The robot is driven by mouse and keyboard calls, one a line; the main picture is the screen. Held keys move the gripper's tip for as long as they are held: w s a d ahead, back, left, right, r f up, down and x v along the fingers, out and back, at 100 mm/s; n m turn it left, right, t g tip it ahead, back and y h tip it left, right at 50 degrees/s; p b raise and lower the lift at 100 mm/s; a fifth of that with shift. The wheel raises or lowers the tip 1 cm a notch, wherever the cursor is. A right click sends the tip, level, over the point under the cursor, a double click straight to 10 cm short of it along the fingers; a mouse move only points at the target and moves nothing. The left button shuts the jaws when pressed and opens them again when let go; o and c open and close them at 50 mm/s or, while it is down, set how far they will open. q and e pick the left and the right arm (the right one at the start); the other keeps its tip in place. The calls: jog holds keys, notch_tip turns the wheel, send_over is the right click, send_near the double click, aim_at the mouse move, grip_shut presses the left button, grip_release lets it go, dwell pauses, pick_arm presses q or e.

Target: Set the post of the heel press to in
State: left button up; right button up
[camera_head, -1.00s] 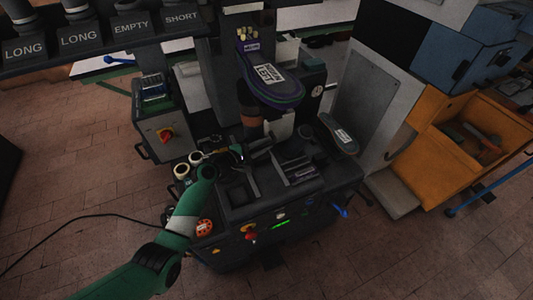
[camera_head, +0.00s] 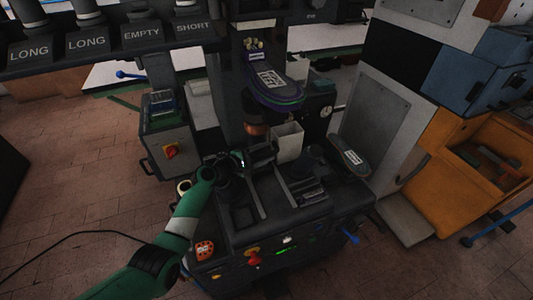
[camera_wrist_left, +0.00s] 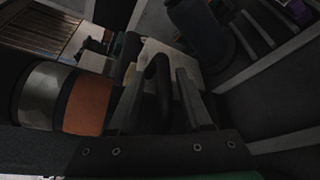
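The heel press (camera_head: 285,215) stands in the middle of the head view. Below the sole is an upright post part with a copper-coloured band (camera_head: 256,130); a copper band beside a steel band (camera_wrist_left: 85,105) shows at the left of the wrist view. My left gripper (camera_head: 244,160) is low at the press, just below the copper band. In the wrist view its two fingers (camera_wrist_left: 160,100) are apart, with a dark loop handle (camera_wrist_left: 156,75) between them. I cannot tell whether they touch it. My right gripper is not in view.
A white bin (camera_head: 289,142) stands just right of the post. A second labelled sole (camera_head: 350,160) lies at the press's right. A control box with a red switch (camera_head: 171,152) stands left. An orange cabinet (camera_head: 450,165) is further right. The brick floor in front is open.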

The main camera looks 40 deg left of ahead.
pick_arm(q)
jog(key=shift+d, duration=0.15)
notch_tip(320, 180, up, 4)
jog(key=p, duration=0.3)
jog(key=shift+r, duration=0.15)
jog(key=s+d+r+p, duration=0.7)
jog(key=s+p, duration=0.3)
jog(key=s, duration=0.2)
jog(key=shift+d+r, duration=0.25)
jog(key=shift+r, duration=0.55)
jog(key=shift+w, duration=0.1)
